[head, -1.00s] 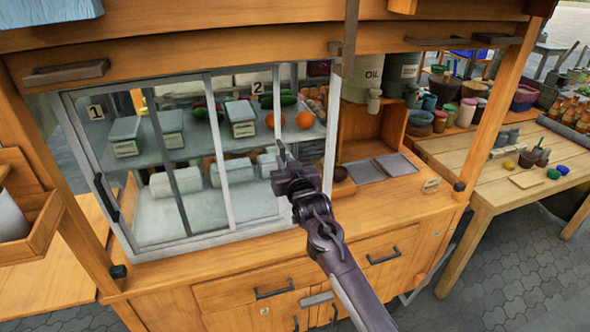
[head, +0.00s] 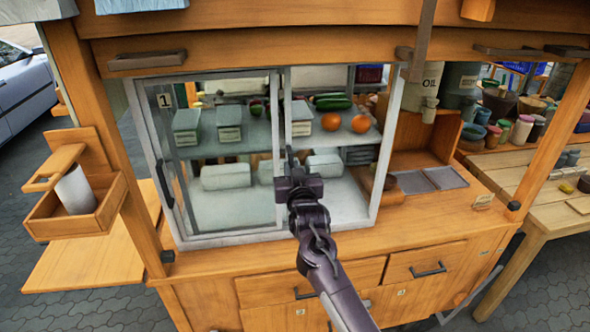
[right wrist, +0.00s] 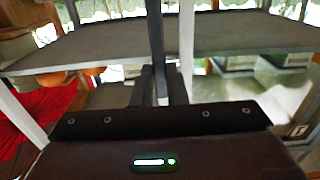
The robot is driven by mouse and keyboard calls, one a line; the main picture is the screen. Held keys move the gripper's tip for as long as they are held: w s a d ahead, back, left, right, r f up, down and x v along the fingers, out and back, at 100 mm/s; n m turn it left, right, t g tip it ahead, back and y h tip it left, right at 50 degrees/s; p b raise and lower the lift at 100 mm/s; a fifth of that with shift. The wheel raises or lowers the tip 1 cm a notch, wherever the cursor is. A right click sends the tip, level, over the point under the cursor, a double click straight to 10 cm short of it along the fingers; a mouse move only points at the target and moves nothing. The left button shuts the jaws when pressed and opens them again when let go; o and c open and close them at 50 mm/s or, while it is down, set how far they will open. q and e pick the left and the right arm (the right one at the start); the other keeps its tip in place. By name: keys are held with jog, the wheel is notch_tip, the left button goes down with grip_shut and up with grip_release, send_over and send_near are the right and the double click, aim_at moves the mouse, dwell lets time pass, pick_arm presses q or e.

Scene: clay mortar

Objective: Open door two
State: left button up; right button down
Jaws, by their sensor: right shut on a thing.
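The glass display case on the cart has sliding doors. Door one (head: 166,170), labelled 1, covers the left half, with a dark handle on its left frame. Door two's white frame (head: 286,110) stands near the middle of the case, overlapping door one; its number label cannot be made out now. The right half of the case looks uncovered. My right gripper (head: 291,165) is at this middle frame, shut on door two's handle. In the right wrist view its fingers (right wrist: 162,88) meet a dark upright bar beside a pale frame. My left gripper is out of view.
Covered containers, cucumbers and oranges (head: 360,124) sit on the case's shelf (head: 250,143). The case's right post (head: 388,140) stands right of my gripper. A wooden counter with drawers is below, and a side table (head: 560,195) is at the right.

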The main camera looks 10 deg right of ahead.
jog(key=c, duration=1.4)
grip_release()
jog(key=shift+c, duration=0.2)
jog(key=shift+s+d+f, duration=0.1)
jog(key=shift+s+f, duration=0.05)
jog(key=shift+s, duration=0.45)
jog(key=s+b, duration=0.2)
jog(key=s, duration=0.4)
jog(key=shift+s, duration=0.3)
jog(key=shift+d, duration=0.1)
